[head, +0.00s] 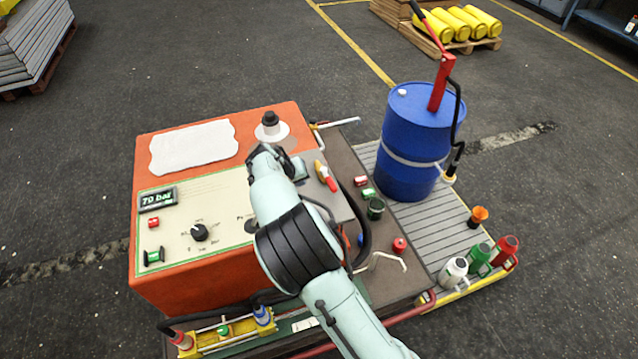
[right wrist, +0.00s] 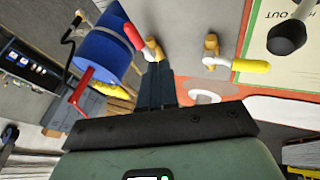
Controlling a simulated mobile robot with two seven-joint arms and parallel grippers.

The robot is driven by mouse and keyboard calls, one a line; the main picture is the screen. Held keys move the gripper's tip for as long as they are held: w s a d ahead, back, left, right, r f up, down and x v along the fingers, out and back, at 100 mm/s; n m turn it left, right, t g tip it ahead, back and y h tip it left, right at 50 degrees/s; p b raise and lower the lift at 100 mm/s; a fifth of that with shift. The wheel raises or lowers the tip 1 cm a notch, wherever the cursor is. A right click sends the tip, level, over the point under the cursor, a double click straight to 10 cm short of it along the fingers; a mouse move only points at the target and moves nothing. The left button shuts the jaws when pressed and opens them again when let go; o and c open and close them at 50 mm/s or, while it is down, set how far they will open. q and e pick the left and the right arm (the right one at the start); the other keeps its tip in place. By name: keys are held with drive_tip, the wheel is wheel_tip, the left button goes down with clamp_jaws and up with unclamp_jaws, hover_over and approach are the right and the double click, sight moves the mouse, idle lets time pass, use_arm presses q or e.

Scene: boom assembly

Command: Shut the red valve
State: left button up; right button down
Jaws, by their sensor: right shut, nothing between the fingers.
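The red valve has a red lever (head: 331,184) beside a yellow-levered valve (head: 321,169) on the grey panel at the machine's right side. In the right wrist view the red lever (right wrist: 133,36) slants from a brass body (right wrist: 153,49). In the head view the right gripper (head: 265,153) is above the panel, left of the levers. My left gripper is out of view.
The orange machine (head: 215,276) carries a control panel with a black knob (head: 199,232). A black-topped knob (head: 270,124) stands just behind my right gripper. A blue drum (head: 408,150) with a red hand pump stands to the right. Several cans and small parts lie nearby.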

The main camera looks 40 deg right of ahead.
sight(328, 180)
drive_tip(key=x, duration=0.9)
drive_tip(key=shift+d+f+p, duration=0.2)
drive_tip(key=shift+f+p, duration=0.15)
drive_tip(key=d, duration=0.3)
drive_tip(key=shift+s+f, duration=0.35)
drive_tip(key=shift+f, duration=0.05)
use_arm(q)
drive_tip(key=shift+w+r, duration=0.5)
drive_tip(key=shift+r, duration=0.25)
use_arm(e)
drive_tip(key=shift+s+d+f, duration=0.1)
drive_tip(key=shift+d+f, duration=0.05)
drive_tip(key=shift+d, duration=0.25)
